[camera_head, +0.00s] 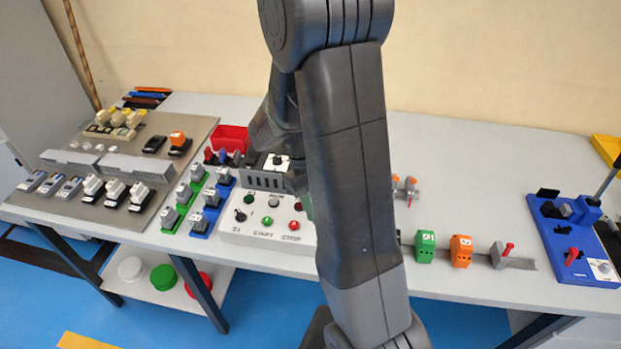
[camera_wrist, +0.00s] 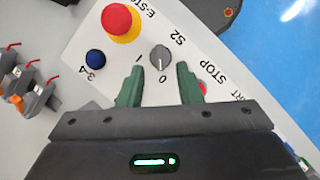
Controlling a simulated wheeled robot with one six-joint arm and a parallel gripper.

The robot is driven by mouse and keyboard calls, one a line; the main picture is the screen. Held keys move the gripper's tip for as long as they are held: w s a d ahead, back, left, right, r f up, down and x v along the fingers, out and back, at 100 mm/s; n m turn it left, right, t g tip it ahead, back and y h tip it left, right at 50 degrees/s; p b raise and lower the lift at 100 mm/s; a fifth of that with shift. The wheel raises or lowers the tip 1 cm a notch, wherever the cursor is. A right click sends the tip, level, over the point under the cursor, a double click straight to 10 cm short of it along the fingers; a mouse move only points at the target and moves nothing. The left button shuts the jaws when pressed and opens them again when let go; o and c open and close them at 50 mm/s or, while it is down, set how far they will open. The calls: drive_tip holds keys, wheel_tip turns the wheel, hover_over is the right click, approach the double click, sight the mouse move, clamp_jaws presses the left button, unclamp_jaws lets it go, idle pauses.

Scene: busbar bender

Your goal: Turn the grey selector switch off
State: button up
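The grey selector switch (camera_wrist: 160,58) sits on the white panel (camera_wrist: 112,65) in the wrist view, beside the label S2. The marks 1 and 0 are printed next to it, on the side towards my gripper. A pale line shows on its knob, but I cannot tell surely which mark it points to. My gripper (camera_wrist: 159,78) has its two green fingers apart with nothing between them. The switch lies just beyond the fingertips, centred between them, and looks untouched. In the head view my arm hides the switch and most of the gripper.
A red emergency stop (camera_wrist: 121,22) and a blue button (camera_wrist: 96,57) are near the switch. The STOP button lies by the right finger. A black selector (camera_head: 240,215) marked S1 is on the panel's left. Green (camera_head: 425,246) and orange (camera_head: 461,250) blocks stand right of my arm.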

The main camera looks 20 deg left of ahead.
drive_tip(key=v, duration=1)
drive_tip(key=x, duration=1.3)
drive_tip(key=shift+s+d+f, duration=0.1)
drive_tip(key=shift+f, duration=0.2)
